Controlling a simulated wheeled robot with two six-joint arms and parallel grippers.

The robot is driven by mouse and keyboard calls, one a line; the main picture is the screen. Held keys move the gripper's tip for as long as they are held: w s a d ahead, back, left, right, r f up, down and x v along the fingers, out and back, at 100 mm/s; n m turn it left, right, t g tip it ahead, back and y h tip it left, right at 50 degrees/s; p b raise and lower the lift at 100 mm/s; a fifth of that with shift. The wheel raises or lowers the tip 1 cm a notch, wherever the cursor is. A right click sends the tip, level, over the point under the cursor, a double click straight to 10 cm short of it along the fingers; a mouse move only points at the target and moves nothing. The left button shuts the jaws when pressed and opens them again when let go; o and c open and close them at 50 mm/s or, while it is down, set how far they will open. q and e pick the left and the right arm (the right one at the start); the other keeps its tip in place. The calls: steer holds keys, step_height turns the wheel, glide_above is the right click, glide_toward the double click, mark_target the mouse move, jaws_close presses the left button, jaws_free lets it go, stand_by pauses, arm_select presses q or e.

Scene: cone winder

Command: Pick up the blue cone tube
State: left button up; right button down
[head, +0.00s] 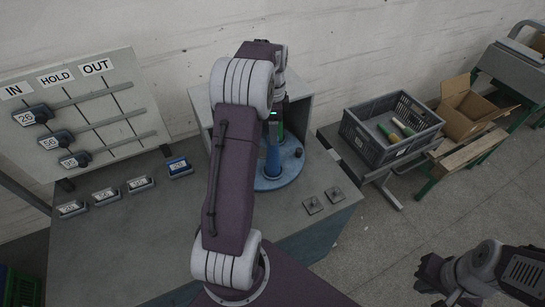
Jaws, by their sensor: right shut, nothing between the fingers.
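The blue cone tube (273,157) stands upright, narrow end up, on a round blue base (292,171) in the opening of the grey cabinet on the bench. My left arm reaches up across the middle of the head view and bends down behind itself near the tube. It hides the left part of the base. My left gripper is not clearly visible there, and I cannot tell whether it touches the tube. My right gripper (429,273) is shut and empty at the lower right, over the floor and far from the tube.
A grey crate (374,150) with several coloured tubes stands right of the bench, beside an open cardboard box (466,104). A sloped board labelled IN, HOLD, OUT (101,120) stands at left. Several labelled blocks (140,184) lie on the bench (150,235). Its front left is clear.

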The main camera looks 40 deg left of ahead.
mark_target(273, 148)
arm_select(q)
steer(key=shift+s+d+f, duration=0.1)
steer(key=shift+d+f, duration=0.05)
steer(key=shift+f, duration=0.1)
steer(key=shift+d+f+p, duration=0.25)
steer(key=shift+f+p, duration=0.1)
steer(key=shift+f, duration=0.85)
steer(key=shift+a+f, duration=0.1)
steer(key=shift+f, duration=0.35)
step_height(273, 148, down, 5)
steer(key=shift+s+a+r+p, duration=0.1)
steer(key=shift+s+p, duration=0.05)
steer(key=shift+p, duration=0.6)
jaws_close()
